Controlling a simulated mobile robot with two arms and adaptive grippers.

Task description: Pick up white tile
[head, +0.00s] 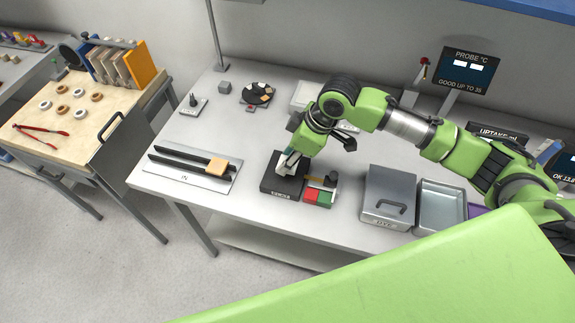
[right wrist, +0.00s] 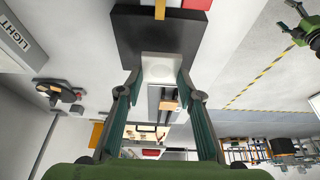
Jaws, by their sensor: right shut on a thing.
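The white tile (right wrist: 160,68) is between the two fingers of my right gripper (right wrist: 160,85) in the right wrist view. The gripper is shut on the tile's sides. A pale round mark shows on the tile's face. In the head view my right gripper (head: 288,162) points down at the black block (head: 282,186) near the front middle of the table. The tile is at the block, mostly hidden by the fingers; I cannot tell whether it touches the block.
Red and green pads (head: 319,197) sit right of the block. A lidded grey box (head: 388,195) and an open metal tray (head: 441,205) stand farther right. A rail plate (head: 190,172) with a tan tile (head: 217,167) lies left. Bare table (head: 215,125) surrounds these.

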